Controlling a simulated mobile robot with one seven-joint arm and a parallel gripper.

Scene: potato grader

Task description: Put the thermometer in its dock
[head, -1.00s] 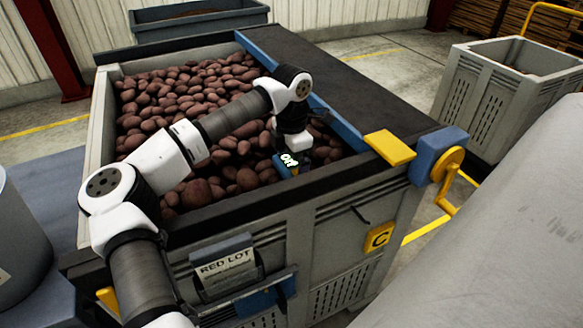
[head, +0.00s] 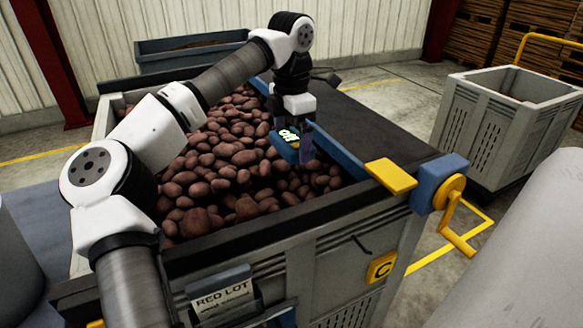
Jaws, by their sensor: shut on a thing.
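My gripper (head: 297,140) is shut on the thermometer (head: 288,150), a small blue body with a lit white display. It is held above the potatoes (head: 225,170), near the blue inner rail of the bin. The gripper hides part of it, and I cannot make out its probe. The dock is not clearly identifiable.
The grey bin's dark front rim (head: 290,222) lies between the potatoes and the front fittings. A dark belt (head: 385,130) runs on the right, with a yellow block (head: 390,176) and a yellow crank (head: 455,200) at its near end. Another grey crate (head: 500,130) stands right.

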